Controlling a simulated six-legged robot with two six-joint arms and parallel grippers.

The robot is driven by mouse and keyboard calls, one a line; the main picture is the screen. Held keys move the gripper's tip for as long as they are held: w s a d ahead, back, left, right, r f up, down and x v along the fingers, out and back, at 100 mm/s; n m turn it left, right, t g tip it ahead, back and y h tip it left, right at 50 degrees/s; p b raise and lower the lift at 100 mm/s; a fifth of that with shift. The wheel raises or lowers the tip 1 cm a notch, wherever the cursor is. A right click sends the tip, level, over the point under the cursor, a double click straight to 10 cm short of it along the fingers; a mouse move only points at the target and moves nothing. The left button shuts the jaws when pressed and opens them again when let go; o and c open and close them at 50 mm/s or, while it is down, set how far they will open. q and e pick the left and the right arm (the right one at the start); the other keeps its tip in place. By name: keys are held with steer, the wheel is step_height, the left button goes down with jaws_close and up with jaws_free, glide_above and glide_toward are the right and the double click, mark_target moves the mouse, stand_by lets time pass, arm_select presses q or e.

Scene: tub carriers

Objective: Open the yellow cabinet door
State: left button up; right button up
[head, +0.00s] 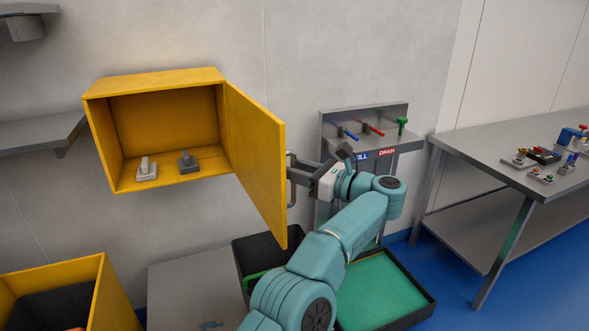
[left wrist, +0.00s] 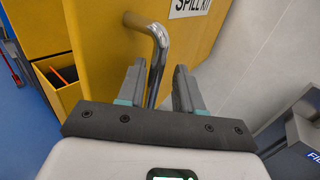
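The yellow cabinet (head: 155,77) hangs on the wall in the head view, its front uncovered. Its yellow door (head: 256,155) is hinged on the right side and stands swung wide out into the room. The metal door handle (head: 291,180) is on the door's outer face. My left gripper (head: 304,174) is at the handle. In the left wrist view, the handle bar (left wrist: 158,62) stands between the two fingers of my left gripper (left wrist: 160,88), which look apart with some gap beside the bar. My right gripper is not in view.
Two grey items, one dark (head: 187,161) and one light (head: 147,170), stand inside the cabinet. A grey valve stand (head: 365,128) is right of the door. A green-bottomed tray (head: 380,290) and a yellow bin (head: 118,295) are below. A metal table (head: 480,155) stands at right.

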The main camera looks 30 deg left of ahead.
arm_select(q)
steer(key=d+p, duration=0.8)
steer(key=d, duration=0.3)
steer(key=shift+s+d, duration=0.2)
steer(key=shift+s, duration=0.15)
steer(key=shift+r, duration=0.1)
steer(key=shift+d, duration=0.15)
